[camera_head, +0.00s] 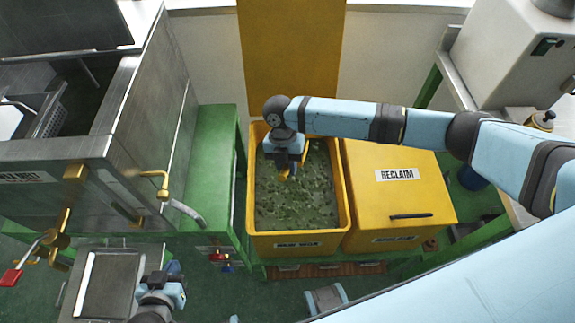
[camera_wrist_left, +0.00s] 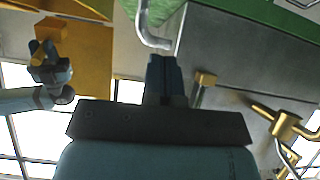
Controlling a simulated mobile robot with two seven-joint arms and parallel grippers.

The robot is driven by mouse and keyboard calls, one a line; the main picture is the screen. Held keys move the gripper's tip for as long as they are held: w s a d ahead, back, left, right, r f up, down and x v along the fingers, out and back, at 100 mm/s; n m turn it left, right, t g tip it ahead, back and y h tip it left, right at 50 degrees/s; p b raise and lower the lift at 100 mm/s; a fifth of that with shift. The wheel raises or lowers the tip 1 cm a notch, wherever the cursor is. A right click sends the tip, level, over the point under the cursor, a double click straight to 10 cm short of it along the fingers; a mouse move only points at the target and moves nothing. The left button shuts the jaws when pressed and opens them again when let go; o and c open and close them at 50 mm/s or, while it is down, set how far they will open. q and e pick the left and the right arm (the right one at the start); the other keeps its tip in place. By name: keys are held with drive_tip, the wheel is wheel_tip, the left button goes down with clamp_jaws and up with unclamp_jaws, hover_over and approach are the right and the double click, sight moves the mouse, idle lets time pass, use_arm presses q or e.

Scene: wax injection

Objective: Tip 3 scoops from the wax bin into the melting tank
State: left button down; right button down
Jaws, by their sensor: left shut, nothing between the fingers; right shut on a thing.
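The yellow wax bin (camera_head: 262,241) stands in the middle of the head view, open and filled with green wax pieces (camera_head: 300,200). My right gripper (camera_head: 288,165) is over the far left part of the bin, pointing down. It is shut on a yellow scoop (camera_head: 284,175), mostly hidden by the gripper; the scoop also shows in the left wrist view (camera_wrist_left: 48,28). I cannot tell whether it holds wax. The steel melting tank (camera_head: 130,115) is at the left. My left gripper (camera_head: 172,290) is low at the left, shut and empty; its fingers show in the left wrist view (camera_wrist_left: 164,78).
A closed yellow reclaim bin (camera_head: 425,190) adjoins the wax bin on the right. A green bench (camera_head: 215,150) lies between tank and bin. Brass taps (camera_head: 160,185) and a bent pipe stick out from the tank. A metal tray (camera_head: 105,285) is beside my left gripper.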

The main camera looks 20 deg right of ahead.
wheel_tip(320, 180, up, 2)
drive_tip(key=shift+r+p, duration=0.2)
drive_tip(key=shift+p, duration=0.55)
drive_tip(key=shift+r+p, duration=0.8)
drive_tip(key=shift+r, duration=0.05)
drive_tip(key=shift+r+p, duration=0.6)
drive_tip(key=shift+r, duration=0.1)
drive_tip(key=shift+r+p, duration=0.35)
drive_tip(key=shift+r, duration=0.15)
